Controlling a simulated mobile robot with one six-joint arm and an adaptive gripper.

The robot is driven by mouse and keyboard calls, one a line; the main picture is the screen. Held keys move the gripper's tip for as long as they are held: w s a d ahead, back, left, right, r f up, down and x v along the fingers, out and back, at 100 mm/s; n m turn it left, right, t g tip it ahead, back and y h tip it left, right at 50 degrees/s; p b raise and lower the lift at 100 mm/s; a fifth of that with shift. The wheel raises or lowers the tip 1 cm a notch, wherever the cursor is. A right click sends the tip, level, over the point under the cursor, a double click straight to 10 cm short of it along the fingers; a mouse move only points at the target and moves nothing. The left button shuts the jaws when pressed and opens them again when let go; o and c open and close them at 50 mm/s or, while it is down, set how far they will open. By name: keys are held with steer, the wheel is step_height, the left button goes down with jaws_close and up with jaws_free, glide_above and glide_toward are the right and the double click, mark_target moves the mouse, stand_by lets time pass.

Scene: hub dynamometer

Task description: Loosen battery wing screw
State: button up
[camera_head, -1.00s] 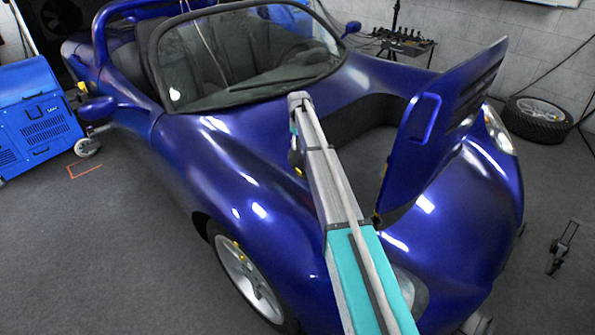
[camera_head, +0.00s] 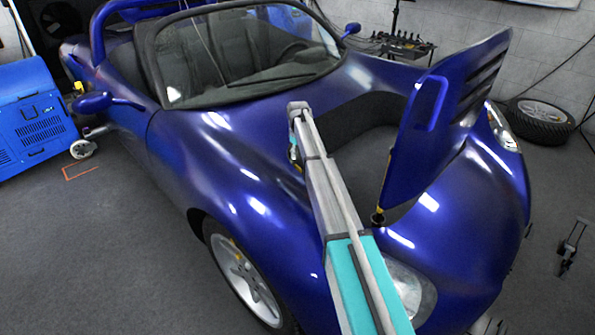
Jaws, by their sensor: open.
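The front bay (camera_head: 362,128) of a blue sports car is open, with its blue lid (camera_head: 447,112) raised at the right. My grey and teal arm reaches from the bottom of the picture over the front of the car towards the bay's left edge. A small part of its far end shows beside the arm. I cannot make out my gripper or its fingers; they are hidden behind the arm. I see neither the battery nor its wing screw; the inside of the bay is dark and partly covered by my arm.
The car's windshield (camera_head: 245,55) is beyond my arm. The raised lid stands close to the right of the arm. A blue cabinet (camera_head: 32,118) is at the far left. A loose wheel (camera_head: 540,118) lies on the floor at right. Grey floor is clear at lower left.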

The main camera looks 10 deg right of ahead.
mark_target(298, 169)
steer(key=shift+f+b, duration=2.9)
steer(key=shift+f, duration=0.3)
jaws_close()
